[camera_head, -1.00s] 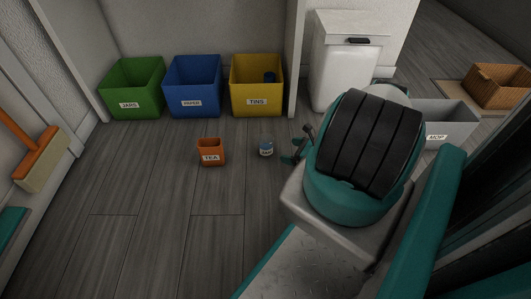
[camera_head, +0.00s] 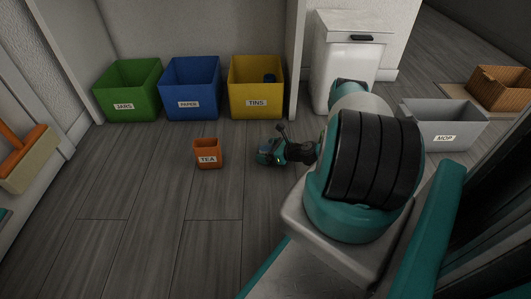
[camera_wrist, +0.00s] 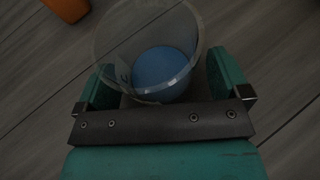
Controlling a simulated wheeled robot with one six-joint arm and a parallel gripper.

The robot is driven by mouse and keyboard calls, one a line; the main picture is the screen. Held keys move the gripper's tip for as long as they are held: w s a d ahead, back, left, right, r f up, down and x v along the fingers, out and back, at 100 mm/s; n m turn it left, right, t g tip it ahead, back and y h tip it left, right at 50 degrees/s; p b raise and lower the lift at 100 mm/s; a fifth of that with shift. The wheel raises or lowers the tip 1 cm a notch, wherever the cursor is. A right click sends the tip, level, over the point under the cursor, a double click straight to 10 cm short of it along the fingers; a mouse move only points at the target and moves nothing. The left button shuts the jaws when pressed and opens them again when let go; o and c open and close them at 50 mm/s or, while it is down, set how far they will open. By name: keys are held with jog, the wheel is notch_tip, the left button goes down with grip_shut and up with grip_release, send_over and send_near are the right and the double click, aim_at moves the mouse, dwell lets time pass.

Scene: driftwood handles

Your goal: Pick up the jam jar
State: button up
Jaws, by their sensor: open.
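The jam jar (camera_wrist: 163,68) shows in the wrist view as a clear round vessel with a blue disc inside its outline and a pale label at its left side. It stands between the two teal fingers of my gripper (camera_wrist: 160,84), which are apart, one on each side of it. Whether either finger touches the glass I cannot tell. In the head view my gripper (camera_head: 268,153) is low over the floor, right of the orange TEA pot, and largely hides the jar.
The orange TEA pot (camera_head: 207,154) stands close to the left of my gripper. Green JARS (camera_head: 127,104), blue PAPER (camera_head: 190,104) and yellow TINS (camera_head: 256,103) bins line the wall behind. A white bin (camera_head: 345,70) and grey MOP box (camera_head: 442,138) are right.

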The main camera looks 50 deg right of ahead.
jog(key=c, duration=1.1)
jog(key=shift+r, duration=0.15)
